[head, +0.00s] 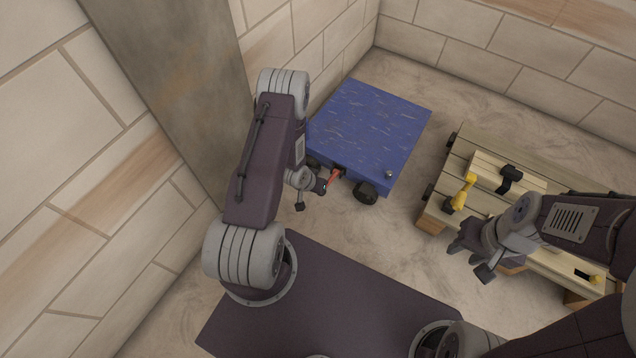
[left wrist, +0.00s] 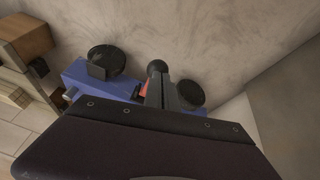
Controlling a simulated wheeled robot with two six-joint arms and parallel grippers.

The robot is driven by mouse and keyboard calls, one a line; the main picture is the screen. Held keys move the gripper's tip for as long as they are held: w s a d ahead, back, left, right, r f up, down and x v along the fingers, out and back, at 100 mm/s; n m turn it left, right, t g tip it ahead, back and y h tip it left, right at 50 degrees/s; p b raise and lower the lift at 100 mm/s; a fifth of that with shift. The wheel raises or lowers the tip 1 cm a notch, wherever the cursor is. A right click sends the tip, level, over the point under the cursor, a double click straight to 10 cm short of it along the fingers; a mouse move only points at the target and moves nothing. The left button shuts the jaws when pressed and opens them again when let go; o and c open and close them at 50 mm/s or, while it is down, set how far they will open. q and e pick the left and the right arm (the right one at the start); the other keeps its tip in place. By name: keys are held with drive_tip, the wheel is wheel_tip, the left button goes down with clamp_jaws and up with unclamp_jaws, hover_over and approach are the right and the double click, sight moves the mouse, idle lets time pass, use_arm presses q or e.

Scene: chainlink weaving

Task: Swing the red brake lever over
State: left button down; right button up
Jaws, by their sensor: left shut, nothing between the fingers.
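The red brake lever (head: 335,177) sticks out from the near edge of the blue cart (head: 372,125), between its two dark wheels. My left gripper (head: 322,187) is shut and empty, just left of the lever's near end in the head view. In the left wrist view a small strip of the red lever (left wrist: 144,90) shows close beside the dark fingers (left wrist: 166,92); the rest is hidden. I cannot tell whether they touch. My right gripper (head: 470,262) is open and empty, near the wooden bench, well away from the lever.
The wooden bench (head: 475,140) at the right carries yellow (head: 465,190) and black (head: 509,178) fittings. A grey pillar (head: 185,80) and block walls stand at the left and back. Bare floor (head: 400,238) lies between the cart, the bench and my base.

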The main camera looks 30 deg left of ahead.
use_arm(q)
drive_tip(key=shift+s+f, duration=0.4)
drive_tip(key=r+p, duration=0.1)
drive_tip(key=w+r+p, duration=0.1)
drive_tip(key=r+p, duration=0.3)
drive_tip(key=shift+w+a+r, duration=0.15)
drive_tip(key=shift+a+r, duration=0.1)
drive_tip(key=shift+a, duration=0.05)
drive_tip(key=s+a+r+p, duration=0.1)
drive_tip(key=s+r+p, duration=0.2)
drive_tip(key=s, duration=0.6)
drive_tip(key=shift+a+p, duration=0.15)
drive_tip(key=shift+p, duration=0.4)
